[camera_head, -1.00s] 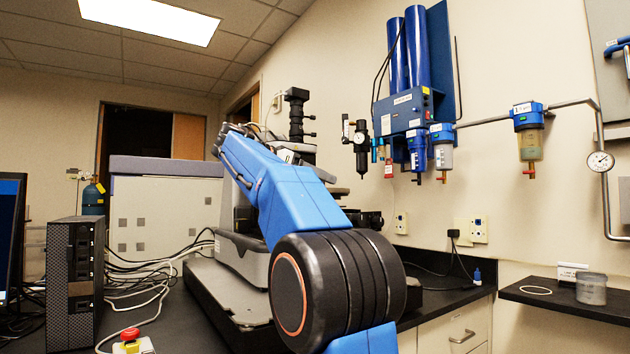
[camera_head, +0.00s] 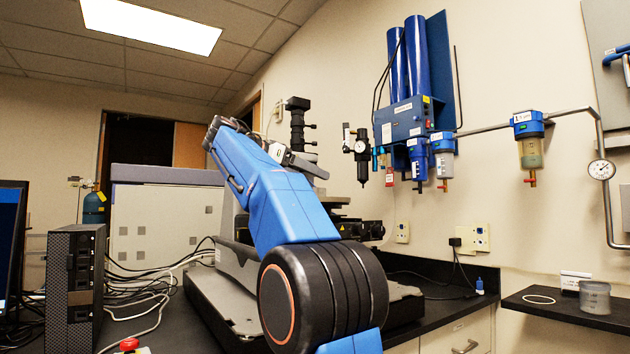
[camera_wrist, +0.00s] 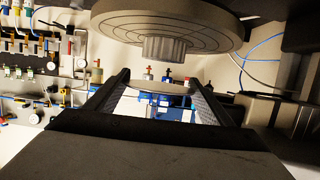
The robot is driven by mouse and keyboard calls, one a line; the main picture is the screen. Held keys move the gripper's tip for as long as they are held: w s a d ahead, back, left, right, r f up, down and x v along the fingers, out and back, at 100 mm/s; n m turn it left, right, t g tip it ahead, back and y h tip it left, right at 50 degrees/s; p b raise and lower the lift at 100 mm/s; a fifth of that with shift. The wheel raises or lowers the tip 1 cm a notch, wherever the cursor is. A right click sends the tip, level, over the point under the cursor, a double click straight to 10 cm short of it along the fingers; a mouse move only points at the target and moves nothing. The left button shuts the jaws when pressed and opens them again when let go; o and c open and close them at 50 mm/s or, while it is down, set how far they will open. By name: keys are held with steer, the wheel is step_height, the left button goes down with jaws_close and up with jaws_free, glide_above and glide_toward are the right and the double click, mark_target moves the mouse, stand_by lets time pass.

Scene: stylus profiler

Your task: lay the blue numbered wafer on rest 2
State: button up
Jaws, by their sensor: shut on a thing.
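My gripper (camera_wrist: 160,84) shows in the wrist view, with its two dark fingers reaching forward on either side. It is shut on a thin, shiny round wafer (camera_wrist: 158,88), seen almost edge-on between the fingers. The wafer's number cannot be read, and blue shows around and below it. A large grey round part (camera_wrist: 165,30) with a ribbed knob beneath hangs just above and beyond the wafer. Rest 2 cannot be made out in either view.
The profiler (camera_head: 232,262) stands on a dark bench behind my arm. A computer tower (camera_head: 75,285) is at left. Blue filters (camera_head: 415,150) and pipes hang on the wall.

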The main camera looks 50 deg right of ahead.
steer(key=w+a, duration=0.3)
steer(key=a, duration=1.2)
steer(key=shift+w, duration=0.3)
